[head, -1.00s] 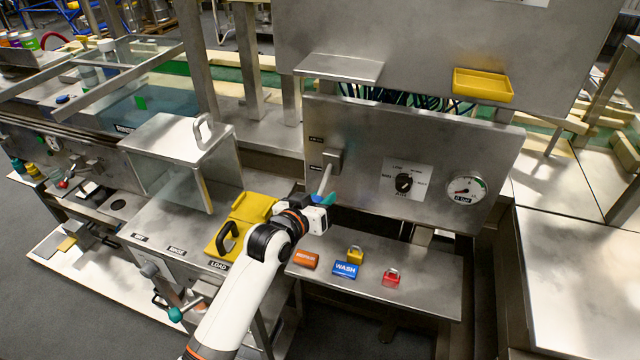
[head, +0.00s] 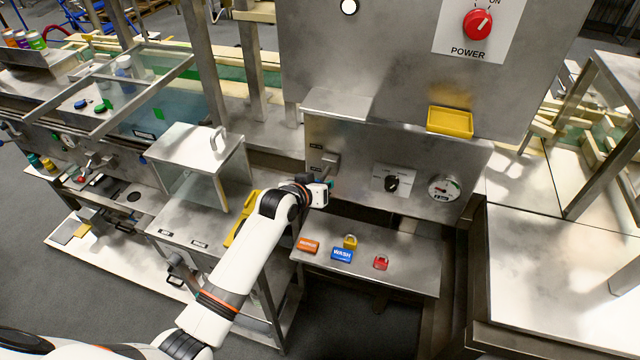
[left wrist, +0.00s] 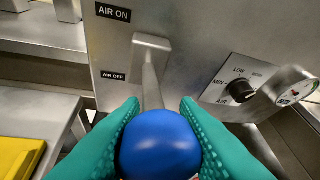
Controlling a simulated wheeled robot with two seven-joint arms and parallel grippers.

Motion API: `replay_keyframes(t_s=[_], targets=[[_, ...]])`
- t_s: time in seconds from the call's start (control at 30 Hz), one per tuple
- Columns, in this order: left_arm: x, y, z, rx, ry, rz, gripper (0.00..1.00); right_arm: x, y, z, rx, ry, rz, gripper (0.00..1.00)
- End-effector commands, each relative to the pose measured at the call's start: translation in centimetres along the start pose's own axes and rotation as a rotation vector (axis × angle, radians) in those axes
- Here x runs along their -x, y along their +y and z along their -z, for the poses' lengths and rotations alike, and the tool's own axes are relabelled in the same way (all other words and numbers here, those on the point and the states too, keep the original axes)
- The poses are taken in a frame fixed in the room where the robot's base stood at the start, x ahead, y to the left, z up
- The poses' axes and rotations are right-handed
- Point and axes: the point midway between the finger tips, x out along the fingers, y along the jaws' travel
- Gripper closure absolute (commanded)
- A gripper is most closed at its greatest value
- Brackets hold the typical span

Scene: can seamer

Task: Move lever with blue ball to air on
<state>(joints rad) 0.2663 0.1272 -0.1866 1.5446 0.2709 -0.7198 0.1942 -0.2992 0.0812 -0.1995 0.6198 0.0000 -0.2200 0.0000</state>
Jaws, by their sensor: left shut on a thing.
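The lever (left wrist: 150,82) is a grey metal shaft on a square pivot block (left wrist: 150,42) on the steel panel. The pivot block also shows in the head view (head: 330,163). The lever's blue ball (left wrist: 160,145) fills the lower middle of the left wrist view. My left gripper (left wrist: 160,130) is shut on the ball, one green finger on each side. In the head view my left gripper (head: 328,190) is at the panel, just below the pivot block, and hides the ball. The lever hangs down from its pivot, below the AIR ON label (left wrist: 114,12) and beside the AIR OFF label (left wrist: 112,76).
A mode knob (head: 392,183) and a pressure gauge (head: 444,188) sit to the right on the panel. Below is a shelf (head: 410,275) with padlocks and tags. A yellow tray (head: 450,122) and red POWER switch (head: 478,24) are above. A metal-framed box (head: 195,160) stands left.

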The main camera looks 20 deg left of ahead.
Motion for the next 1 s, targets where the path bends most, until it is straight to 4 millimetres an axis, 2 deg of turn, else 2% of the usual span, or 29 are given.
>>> replay_keyframes(t_s=[0.03, 0.97, 1.0], targets=[[0.16, -0.18, -0.8, -0.001, -0.016, 0.003, 1.0, 0.22, 0.04, -0.05, 0.0, 0.0, 0.0, 0.64], [0.17, -0.24, -0.99, -0.002, -0.019, 0.004, 1.0, 0.34, 0.22, -0.09, 0.0, -0.001, -0.003, 0.64], [0.17, -0.25, -0.99, -0.002, -0.019, 0.004, 0.69, 0.34, 0.22, -0.08, 0.0, -0.001, -0.003, 0.64]])
